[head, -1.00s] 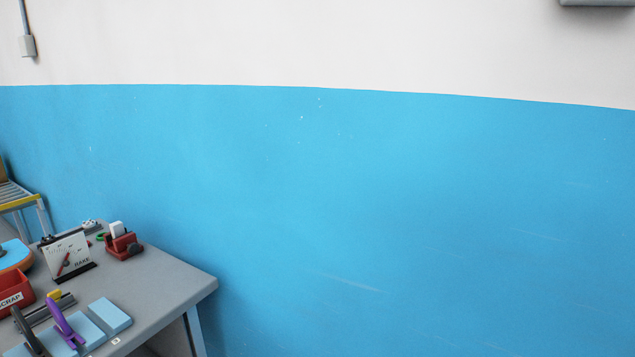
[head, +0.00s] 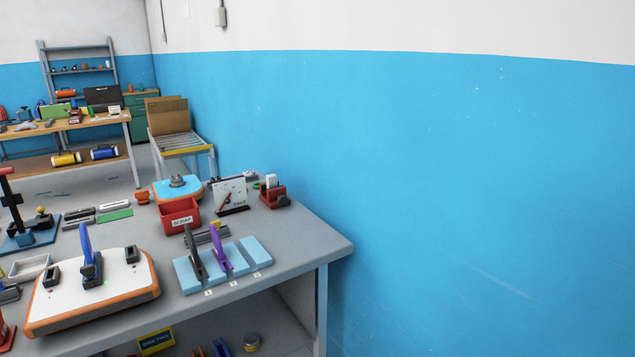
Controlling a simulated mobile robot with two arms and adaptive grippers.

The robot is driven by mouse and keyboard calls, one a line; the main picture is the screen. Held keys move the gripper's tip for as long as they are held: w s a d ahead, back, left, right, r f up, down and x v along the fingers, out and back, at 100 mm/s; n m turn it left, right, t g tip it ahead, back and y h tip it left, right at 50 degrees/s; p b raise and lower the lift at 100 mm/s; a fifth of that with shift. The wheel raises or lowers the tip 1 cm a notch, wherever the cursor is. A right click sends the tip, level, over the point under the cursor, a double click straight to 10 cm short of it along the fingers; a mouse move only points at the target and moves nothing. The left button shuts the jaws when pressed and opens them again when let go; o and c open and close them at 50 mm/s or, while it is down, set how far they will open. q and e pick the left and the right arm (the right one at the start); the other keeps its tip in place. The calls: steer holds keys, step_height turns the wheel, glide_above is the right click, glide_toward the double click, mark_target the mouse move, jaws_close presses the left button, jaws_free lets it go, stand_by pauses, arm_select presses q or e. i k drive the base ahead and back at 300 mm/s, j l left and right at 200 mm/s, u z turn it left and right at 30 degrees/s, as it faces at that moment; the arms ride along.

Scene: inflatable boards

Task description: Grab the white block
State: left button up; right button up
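A small white block-shaped piece (head: 271,181) sits in a red holder (head: 273,195) near the back right of the grey table (head: 305,246). It is small in the head view, so I cannot tell for certain that it is a loose block. Neither of my grippers shows in the head view.
A gauge panel (head: 231,193) and a red scrap bin (head: 179,217) stand left of the holder. Light-blue pads (head: 256,251) with upright purple and dark tools lie in front. A white-topped orange board (head: 120,300) fills the table's front left. The table's right corner is clear.

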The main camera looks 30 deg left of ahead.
mark_target(272, 180)
steer(key=u, duration=1.45)
steer(key=i, duration=0.05)
